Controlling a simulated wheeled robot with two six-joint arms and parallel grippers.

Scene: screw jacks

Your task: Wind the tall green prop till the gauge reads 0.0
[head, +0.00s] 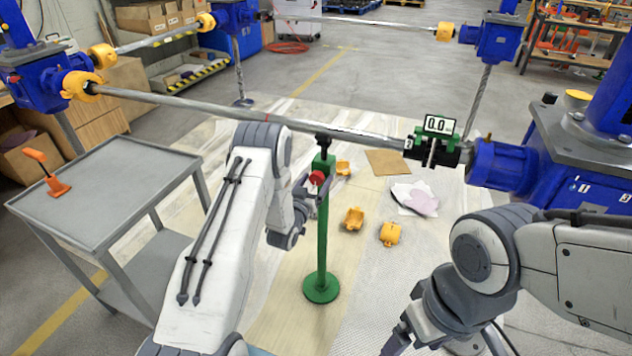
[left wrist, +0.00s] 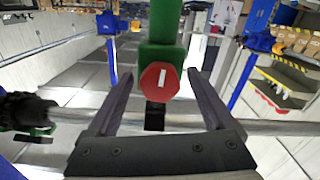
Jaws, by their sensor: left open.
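The tall green prop (head: 322,235) stands upright on its round base, under the long grey shaft (head: 250,118). Its black top meets the shaft in the picture; I cannot tell if they touch. A red knob (head: 317,178) with a white mark sits on its upper part and also shows in the left wrist view (left wrist: 158,82). My left gripper (head: 306,186) is open, its fingers (left wrist: 160,78) on either side of the knob with gaps. The gauge (head: 438,125) on the shaft reads 0.0. My right gripper (head: 398,345) is low, partly cut off by the frame edge.
A grey cart (head: 110,190) with an orange tool (head: 52,178) stands at left. Orange pieces (head: 354,218) and a brown sheet (head: 387,162) lie on the floor behind the prop. Blue stands (head: 570,160) carry the shaft at both ends.

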